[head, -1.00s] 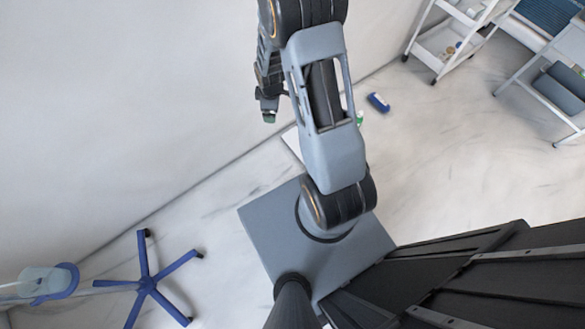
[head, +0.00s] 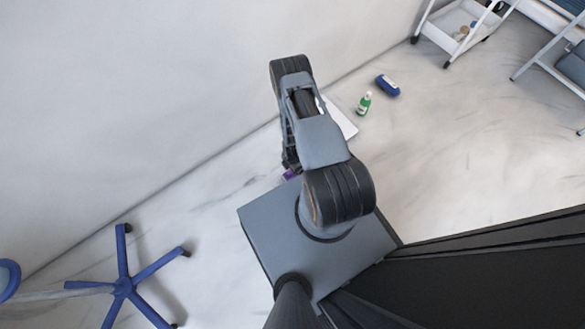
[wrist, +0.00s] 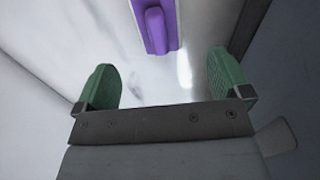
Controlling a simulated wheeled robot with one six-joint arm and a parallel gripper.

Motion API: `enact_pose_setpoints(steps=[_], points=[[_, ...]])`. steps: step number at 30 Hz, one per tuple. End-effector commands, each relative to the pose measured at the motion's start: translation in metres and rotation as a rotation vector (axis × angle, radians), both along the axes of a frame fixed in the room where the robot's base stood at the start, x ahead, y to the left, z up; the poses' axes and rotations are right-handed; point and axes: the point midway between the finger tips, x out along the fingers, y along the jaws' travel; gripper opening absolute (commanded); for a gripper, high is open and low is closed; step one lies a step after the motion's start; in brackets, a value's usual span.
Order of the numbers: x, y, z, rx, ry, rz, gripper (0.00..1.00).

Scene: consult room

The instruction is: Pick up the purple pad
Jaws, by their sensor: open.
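The purple pad (wrist: 156,24) shows at the top of the wrist view, with a raised lighter bar along it; its far end is cut off by the picture edge. In the head view only a small purple bit of it (head: 290,174) shows on the floor beside my base, mostly hidden by my arm. My gripper (wrist: 162,82) is open and empty, its two green fingertips apart. The pad lies ahead of the fingertips, roughly in line with the gap between them and not between them. In the head view my gripper is hidden behind my arm.
A green-and-white bottle (head: 364,104) and a blue object (head: 387,86) are on the floor, near a white flat board (head: 341,119) partly behind my arm. A white trolley (head: 452,40) stands at upper right. A blue chair base (head: 122,285) is at lower left. The wall runs close on the left.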

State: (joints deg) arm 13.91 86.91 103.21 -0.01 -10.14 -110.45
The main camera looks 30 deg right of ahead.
Motion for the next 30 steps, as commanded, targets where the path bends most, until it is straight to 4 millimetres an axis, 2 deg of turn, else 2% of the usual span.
enact_pose_setpoints(steps=[1, 6, 16, 25, 30], points=[[0.000, 0.000, -0.014, 0.000, 0.000, -0.001, 0.96], [0.000, 0.000, -0.034, 0.000, 0.001, -0.001, 0.96], [0.001, 0.000, -0.048, 0.000, 0.000, -0.002, 0.96], [0.002, 0.002, -0.088, 0.000, 0.001, -0.002, 0.96], [0.003, 0.002, -0.095, 0.000, 0.000, -0.002, 0.96]])
